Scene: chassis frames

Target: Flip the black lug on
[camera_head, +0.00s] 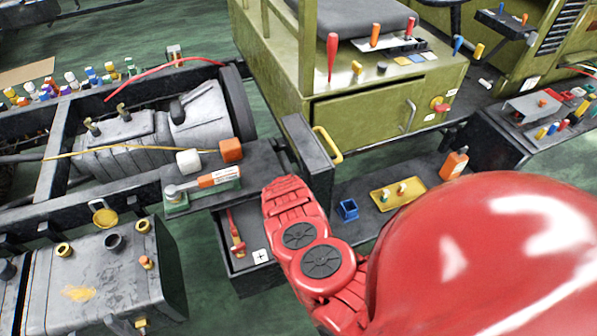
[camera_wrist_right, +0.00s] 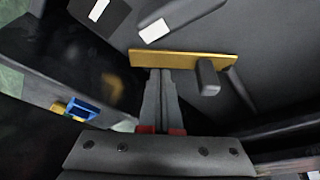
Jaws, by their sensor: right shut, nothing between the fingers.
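In the right wrist view, my right gripper (camera_wrist_right: 160,72) is shut and empty, its grey fingers together. The fingertips are at the lower edge of a flat yellow bar (camera_wrist_right: 185,58); I cannot tell whether they touch it. A short black lug (camera_wrist_right: 208,77) stands just right of the fingertips against the bar, apart from the fingers. In the head view, my red right arm reaches toward a dark box with a yellow handle (camera_head: 328,145). My right fingers and the lug cannot be made out there. My left gripper is not in view.
A blue cup (camera_head: 347,208) and a yellow tray (camera_head: 397,195) sit on the dark shelf right of my arm. The cup also shows in the wrist view (camera_wrist_right: 82,107). A green cabinet (camera_head: 370,110) stands behind. An orange block (camera_head: 231,150) is left of my arm.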

